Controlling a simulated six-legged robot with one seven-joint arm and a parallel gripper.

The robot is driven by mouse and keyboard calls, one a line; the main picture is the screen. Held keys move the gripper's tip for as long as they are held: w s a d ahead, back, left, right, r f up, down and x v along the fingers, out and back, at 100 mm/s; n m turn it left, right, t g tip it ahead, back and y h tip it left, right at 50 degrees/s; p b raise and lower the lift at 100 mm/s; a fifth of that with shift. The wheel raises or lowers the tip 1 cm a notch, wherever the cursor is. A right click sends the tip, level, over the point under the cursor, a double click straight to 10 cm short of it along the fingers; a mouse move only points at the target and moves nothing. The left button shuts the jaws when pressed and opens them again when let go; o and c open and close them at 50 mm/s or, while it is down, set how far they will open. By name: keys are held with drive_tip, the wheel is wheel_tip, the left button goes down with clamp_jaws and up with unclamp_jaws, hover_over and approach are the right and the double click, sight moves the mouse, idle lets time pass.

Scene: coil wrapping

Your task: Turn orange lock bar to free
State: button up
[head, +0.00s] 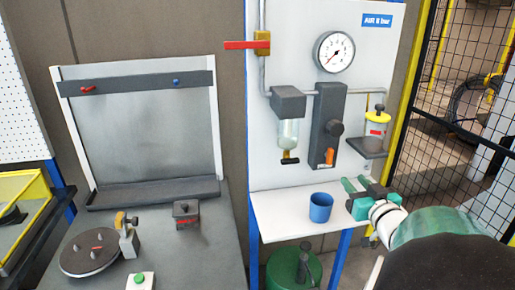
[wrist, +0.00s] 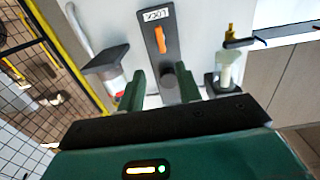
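The orange lock bar (head: 329,156) is small and sits low on the dark grey regulator block (head: 325,125), below its black knob (head: 336,128). In the wrist view, where the scene appears upside down, the bar (wrist: 160,40) lies lengthwise along the block, near a small white label (wrist: 158,14) that I cannot read for certain. My gripper (head: 354,183) is open and empty, in front of the panel, lower right of the bar. In the wrist view its green fingers (wrist: 161,76) stand apart, with the knob showing between them and the bar beyond.
A blue cup (head: 320,207) stands on the white shelf (head: 275,218), left of my gripper. A filter bowl (head: 288,133) and a yellow-topped lubricator (head: 377,130) flank the block. A gauge (head: 334,52) and red-handled valve (head: 250,45) are above. A mesh fence (head: 455,110) is right.

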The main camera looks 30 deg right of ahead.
sight(331, 157)
drive_tip(key=x, duration=1.3)
drive_tip(key=shift+w+r, duration=0.1)
drive_tip(key=shift+w, duration=0.2)
clamp_jaws()
